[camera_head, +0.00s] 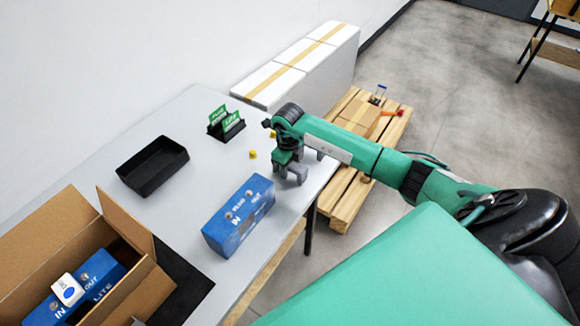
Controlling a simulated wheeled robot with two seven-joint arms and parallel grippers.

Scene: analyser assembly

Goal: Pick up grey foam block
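A small grey piece (298,172), which looks like the grey foam block, is at the right edge of the table, right at the fingers of my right gripper (288,166). The gripper points down at the table from above, and its fingers partly hide the piece. I cannot tell whether the fingers are closed on it or only beside it. My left gripper is not in view.
A blue box (239,215) stands near the table's front edge. A black tray (152,168), a holder with green cards (226,123) and small yellow pieces (253,154) are on the table (190,215). An open cardboard box (128,232) is at lower left.

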